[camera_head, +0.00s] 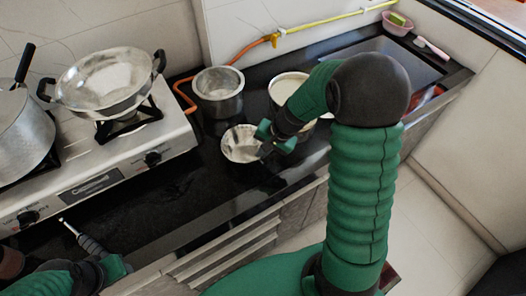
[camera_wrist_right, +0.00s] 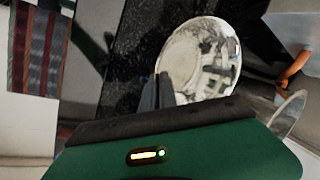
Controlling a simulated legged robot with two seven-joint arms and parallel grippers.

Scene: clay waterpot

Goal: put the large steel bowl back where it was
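The steel bowl (camera_head: 239,146), wide and shallow, is by the counter's front edge, left of my right forearm. It also shows in the right wrist view (camera_wrist_right: 207,60), its shiny inside facing the camera. My right gripper (camera_head: 264,151) is at the bowl's right rim. In the right wrist view its two dark fingers (camera_wrist_right: 157,92) are close together at the rim and look shut on it. I cannot tell whether the bowl touches the counter. My left gripper (camera_head: 108,270) is at the lower left; its fingers are not clear.
A steel pot (camera_head: 218,92) stands behind the bowl; another pot (camera_head: 286,84) is partly hidden by my right arm. The stove (camera_head: 150,135) carries a large wok (camera_head: 105,78) and a lidded pot (camera_head: 22,130). Dark counter is clear left of the bowl.

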